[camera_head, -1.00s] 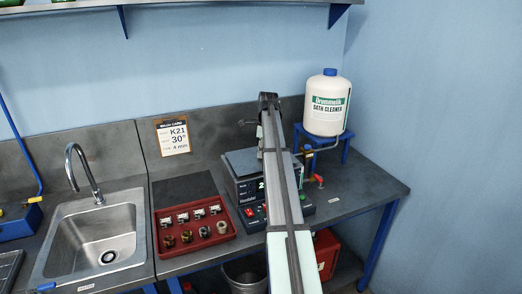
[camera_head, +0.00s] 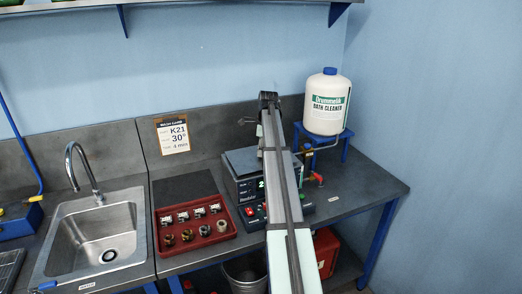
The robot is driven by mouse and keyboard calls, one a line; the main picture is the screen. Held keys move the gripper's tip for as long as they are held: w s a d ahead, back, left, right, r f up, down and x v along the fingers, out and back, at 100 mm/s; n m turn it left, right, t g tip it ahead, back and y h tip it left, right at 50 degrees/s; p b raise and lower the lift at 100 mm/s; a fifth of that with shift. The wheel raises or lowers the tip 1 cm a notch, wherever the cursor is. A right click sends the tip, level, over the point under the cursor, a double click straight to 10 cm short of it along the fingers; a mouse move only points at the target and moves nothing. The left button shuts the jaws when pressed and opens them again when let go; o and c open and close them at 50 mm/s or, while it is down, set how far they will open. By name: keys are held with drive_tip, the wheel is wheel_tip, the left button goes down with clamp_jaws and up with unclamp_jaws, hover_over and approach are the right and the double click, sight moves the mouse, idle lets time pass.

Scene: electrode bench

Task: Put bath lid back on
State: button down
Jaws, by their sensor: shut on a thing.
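The bath unit (camera_head: 250,211) is a dark box with a lit display and red switches, on the bench right of the red tray. A flat grey slab (camera_head: 240,160) shows at its top, left of my arm. It may be the bath lid; I cannot tell whether it rests on the bath or is held just above it. My arm reaches up across the bath and covers its middle and right part. My gripper's fingers are hidden behind the arm, so I cannot see what they hold. A small dark part sticks out left of the arm's far end.
A white bath cleaner bottle (camera_head: 327,103) stands on a blue stand (camera_head: 347,146) at the back right, with a pipe and red-handled tap (camera_head: 317,178). Left are a red tray (camera_head: 225,236) of small parts and a sink (camera_head: 105,238). A bin (camera_head: 244,272) stands below.

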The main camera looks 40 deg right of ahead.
drive_tip(key=shift+f, duration=0.6)
idle(0.7)
drive_tip(key=shift+c, duration=1.1)
unclamp_jaws()
drive_tip(key=shift+r+p, duration=1.9)
drive_tip(key=shift+r, duration=1.65)
drive_tip(key=shift+a, duration=0.1)
